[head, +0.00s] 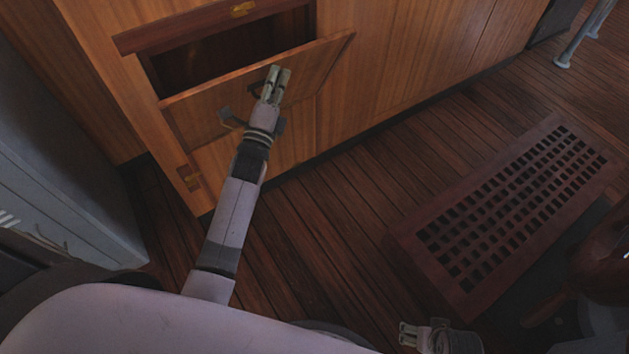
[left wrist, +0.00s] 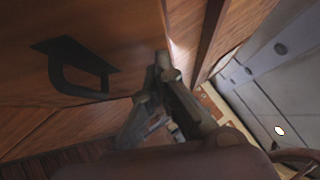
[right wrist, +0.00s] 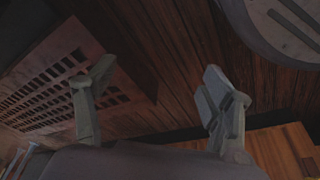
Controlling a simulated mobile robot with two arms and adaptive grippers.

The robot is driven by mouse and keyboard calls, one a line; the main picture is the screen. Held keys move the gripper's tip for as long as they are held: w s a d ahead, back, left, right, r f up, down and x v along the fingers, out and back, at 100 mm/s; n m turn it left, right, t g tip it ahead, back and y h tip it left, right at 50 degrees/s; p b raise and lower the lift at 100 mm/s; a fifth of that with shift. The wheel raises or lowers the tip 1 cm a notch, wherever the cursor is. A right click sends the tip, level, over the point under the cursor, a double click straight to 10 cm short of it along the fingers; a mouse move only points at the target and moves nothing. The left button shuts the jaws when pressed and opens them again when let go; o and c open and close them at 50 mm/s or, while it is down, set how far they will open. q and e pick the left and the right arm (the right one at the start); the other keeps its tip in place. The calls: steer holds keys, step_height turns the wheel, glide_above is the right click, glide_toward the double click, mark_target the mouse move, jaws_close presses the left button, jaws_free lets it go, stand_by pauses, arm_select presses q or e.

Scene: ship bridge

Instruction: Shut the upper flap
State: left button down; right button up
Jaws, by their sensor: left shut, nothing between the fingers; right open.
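The upper flap (head: 315,68) is a wooden front panel on the cabinet, tilted outward with a dark opening above and behind it. Its dark handle (left wrist: 80,75) shows in the left wrist view and is partly hidden behind my gripper in the head view. My left gripper (head: 276,72) is shut and empty, in front of the flap by its handle and upper edge. In the left wrist view, the fingertips (left wrist: 163,62) are close to the wood, right of the handle; I cannot tell whether they touch. My right gripper (right wrist: 160,78) is open and empty, low over the floor, away from the flap.
A grey cabinet (head: 60,165) stands at left. A raised wooden floor grating (head: 405,235) lies at right. Plank floor between is clear.

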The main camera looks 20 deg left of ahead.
mark_target(269, 66)
arm_select(q)
steer(key=shift+w+a+r+n+p, duration=0.4)
steer(key=shift+w+a+r+p, duration=0.5)
steer(key=shift+a, duration=0.35)
steer(key=w+a+r, duration=0.1)
steer(key=a, duration=0.1)
steer(key=w+a+r, duration=0.1)
steer(key=w+a, duration=0.1)
steer(key=shift+w+r+p, duration=0.1)
steer(key=shift+p, duration=0.25)
steer(key=shift+w+a+r, duration=0.2)
steer(key=shift+w+a, duration=0.5)
steer(key=shift+a, duration=0.15)
arm_select(e)
steer(key=s+f, duration=0.4)
steer(key=f, duration=0.4)
steer(key=shift+s+d+f+g, duration=0.3)
steer(key=shift+f, duration=0.05)
arm_select(q)
steer(key=shift+f, duration=0.1)
